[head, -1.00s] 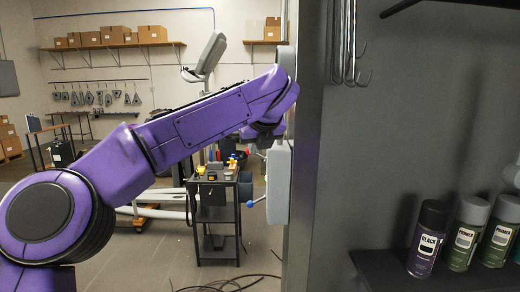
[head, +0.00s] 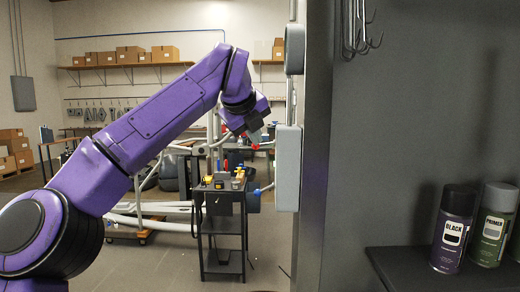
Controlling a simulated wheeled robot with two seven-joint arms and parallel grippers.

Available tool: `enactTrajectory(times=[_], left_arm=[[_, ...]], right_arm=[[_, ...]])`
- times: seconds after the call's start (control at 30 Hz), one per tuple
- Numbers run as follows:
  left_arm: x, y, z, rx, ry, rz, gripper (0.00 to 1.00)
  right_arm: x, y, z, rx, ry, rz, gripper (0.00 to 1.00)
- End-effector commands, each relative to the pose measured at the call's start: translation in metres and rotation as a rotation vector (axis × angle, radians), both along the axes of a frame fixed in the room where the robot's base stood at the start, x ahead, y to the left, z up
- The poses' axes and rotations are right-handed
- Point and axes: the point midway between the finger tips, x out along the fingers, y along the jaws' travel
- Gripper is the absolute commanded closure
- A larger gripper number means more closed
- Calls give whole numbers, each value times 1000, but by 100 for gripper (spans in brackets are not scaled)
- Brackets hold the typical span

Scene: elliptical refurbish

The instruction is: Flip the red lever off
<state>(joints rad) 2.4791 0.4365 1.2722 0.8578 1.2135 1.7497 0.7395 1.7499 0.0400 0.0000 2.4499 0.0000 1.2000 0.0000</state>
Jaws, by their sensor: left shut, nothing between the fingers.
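A grey box (head: 288,168) is fixed to the side of the dark pillar, seen edge-on. The red lever (head: 257,146) shows as a small red tip sticking out to the left near the top of the box. My left gripper (head: 254,137) is shut and empty, pointing down right at the red tip. From this angle I cannot tell whether it touches the lever. A blue-tipped lever (head: 258,191) sticks out lower on the same box. My right gripper is out of view.
A dark pillar (head: 315,150) and panel fill the right side. Spray cans (head: 454,228) stand on a dark shelf at the lower right. A dark tool cart (head: 222,225) with small items stands behind the levers. Another grey box (head: 294,48) is higher on the pillar.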

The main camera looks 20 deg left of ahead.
Motion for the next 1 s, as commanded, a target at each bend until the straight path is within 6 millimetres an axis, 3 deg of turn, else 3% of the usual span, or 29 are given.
enactTrajectory(times=[0.03,0.6,1.0], left_arm=[[0,1,-6,-30,-10,0,100],[4,-12,8,-18,-7,-1,100],[3,-14,9,-18,-8,-1,100]], right_arm=[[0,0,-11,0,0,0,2],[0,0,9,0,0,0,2],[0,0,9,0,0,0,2]])
